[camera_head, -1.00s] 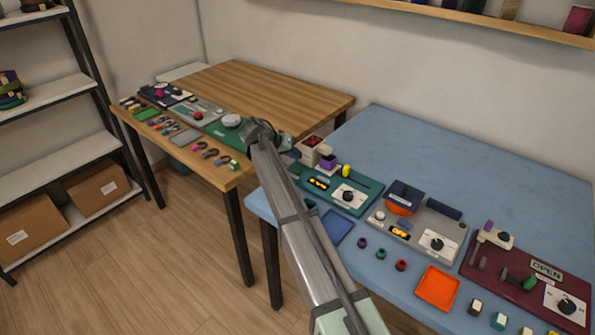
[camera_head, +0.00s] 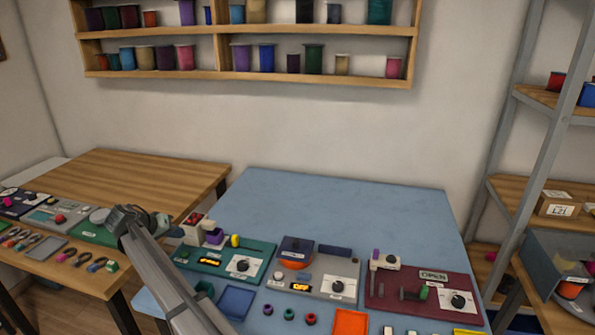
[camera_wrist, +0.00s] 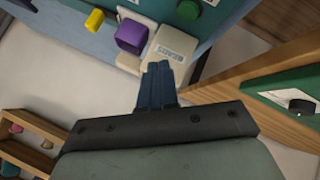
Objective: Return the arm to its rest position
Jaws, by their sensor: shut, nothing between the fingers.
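My gripper (camera_wrist: 157,85) shows in the wrist view with its dark fingers together and nothing between them. It hangs over the gap between the blue table and the wooden table. In the wrist view a white block with lettering (camera_wrist: 172,48) and a purple block (camera_wrist: 131,36) lie just beyond the fingertips. In the head view my arm reaches up from the bottom toward the left, and its far end is near the wooden table's right side. The fingers themselves are hidden there.
The blue table (camera_head: 330,205) carries a teal panel (camera_head: 225,262), a grey panel (camera_head: 318,276) and a maroon panel (camera_head: 420,293). An orange tray (camera_head: 350,323) lies in front. The wooden table (camera_head: 150,172) stands left. The blue table's back is clear.

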